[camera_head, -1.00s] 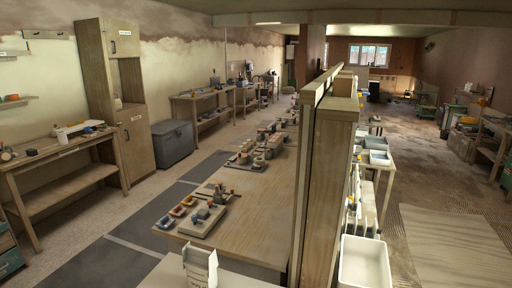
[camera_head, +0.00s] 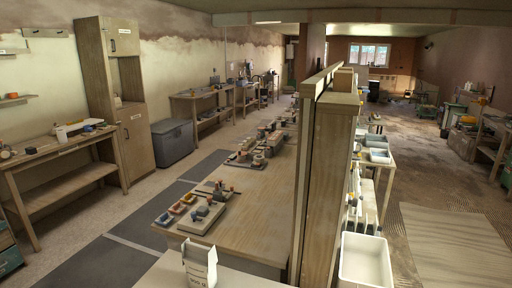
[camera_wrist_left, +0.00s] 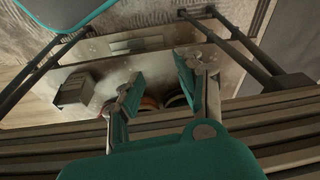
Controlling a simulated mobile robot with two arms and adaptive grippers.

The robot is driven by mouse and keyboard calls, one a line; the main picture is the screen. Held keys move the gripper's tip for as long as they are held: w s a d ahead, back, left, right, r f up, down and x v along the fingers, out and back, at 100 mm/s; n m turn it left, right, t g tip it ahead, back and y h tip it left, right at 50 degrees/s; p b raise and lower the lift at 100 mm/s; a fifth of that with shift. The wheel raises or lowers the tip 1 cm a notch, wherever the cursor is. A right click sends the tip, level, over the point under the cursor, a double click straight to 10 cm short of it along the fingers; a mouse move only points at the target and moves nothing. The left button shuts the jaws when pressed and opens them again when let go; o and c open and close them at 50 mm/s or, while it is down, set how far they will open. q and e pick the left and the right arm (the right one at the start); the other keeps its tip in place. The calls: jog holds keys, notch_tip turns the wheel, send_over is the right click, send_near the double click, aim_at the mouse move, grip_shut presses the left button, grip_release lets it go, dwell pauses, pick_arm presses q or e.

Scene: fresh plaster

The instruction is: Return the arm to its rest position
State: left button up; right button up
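My left gripper (camera_wrist_left: 158,88) shows in the left wrist view. Its two teal-padded fingers stand apart with a clear gap, and nothing is held between them. Behind the fingers are a light metal plate, dark bars and round parts that look like my own base. Neither arm shows in the head view, and my right gripper is in no view.
A long wooden workbench (camera_head: 250,203) with small parts runs ahead, beside a tall wooden partition (camera_head: 328,180). A white carton (camera_head: 199,263) stands on the near surface. A white bin (camera_head: 365,262) is at right. A side bench (camera_head: 60,150) stands left. Dark floor strip (camera_head: 90,262) is clear.

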pick_arm(q)
jog(key=s+a+f+b, duration=0.1)
jog(key=s+f, duration=0.7)
jog(key=f, duration=0.3)
jog(key=s+a+f+g+b, duration=0.1)
jog(key=s+a+f, duration=0.1)
jog(key=s+f, duration=0.7)
notch_tip(320, 180, down, 4)
jog(key=shift+s+r, duration=0.15)
jog(key=shift+r, duration=0.1)
